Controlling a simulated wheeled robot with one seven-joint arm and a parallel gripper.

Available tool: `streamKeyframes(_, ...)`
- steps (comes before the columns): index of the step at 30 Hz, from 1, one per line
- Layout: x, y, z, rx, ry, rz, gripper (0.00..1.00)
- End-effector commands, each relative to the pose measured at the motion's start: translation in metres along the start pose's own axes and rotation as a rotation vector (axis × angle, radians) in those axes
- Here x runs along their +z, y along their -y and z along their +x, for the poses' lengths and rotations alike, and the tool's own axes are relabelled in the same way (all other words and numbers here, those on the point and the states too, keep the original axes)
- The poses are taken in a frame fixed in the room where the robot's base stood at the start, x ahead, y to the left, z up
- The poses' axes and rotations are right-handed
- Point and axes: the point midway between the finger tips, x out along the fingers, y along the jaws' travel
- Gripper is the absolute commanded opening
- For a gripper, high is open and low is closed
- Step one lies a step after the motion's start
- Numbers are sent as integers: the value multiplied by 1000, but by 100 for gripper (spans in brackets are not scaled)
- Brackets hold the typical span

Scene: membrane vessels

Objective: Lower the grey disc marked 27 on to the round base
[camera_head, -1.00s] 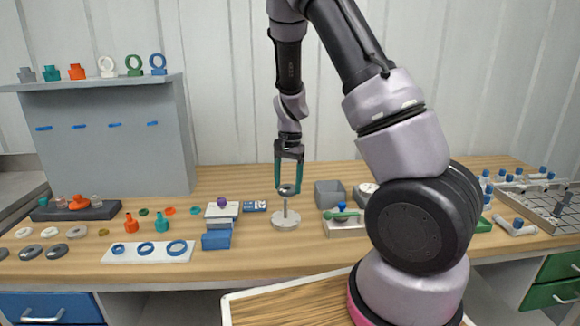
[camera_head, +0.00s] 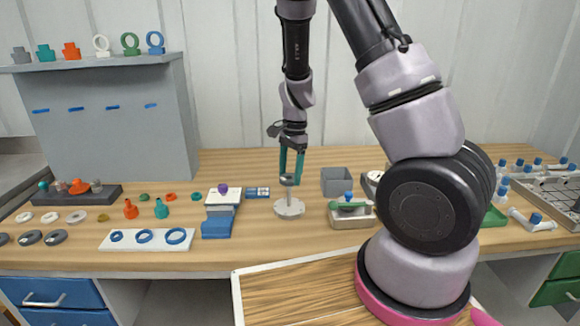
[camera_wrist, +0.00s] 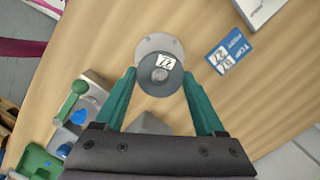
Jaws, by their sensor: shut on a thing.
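The grey disc marked 27 (camera_wrist: 149,82) is held between the fingertips of my gripper (camera_wrist: 160,74), and its white 27 label faces the wrist camera. In the wrist view the base (camera_wrist: 158,40) is partly hidden behind the disc. I cannot tell whether the post tip is inside the disc's centre.
A blue label card (camera_head: 257,192) lies behind and left of the base. Blue blocks (camera_head: 217,228) with a white top stand to the left.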

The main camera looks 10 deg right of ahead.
Motion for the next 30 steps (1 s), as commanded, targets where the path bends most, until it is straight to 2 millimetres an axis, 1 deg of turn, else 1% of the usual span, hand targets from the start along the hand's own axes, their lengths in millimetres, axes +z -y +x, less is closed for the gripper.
streamKeyframes(12, -4, 0, 30, 1, 0, 1, 17)
streamKeyframes(18, -5, 0, 40, 0, 0, 1, 17)
streamKeyframes(24, -6, 0, 46, 0, 0, 0, 17)
streamKeyframes(30, -6, 0, 47, -1, 0, 0, 17)
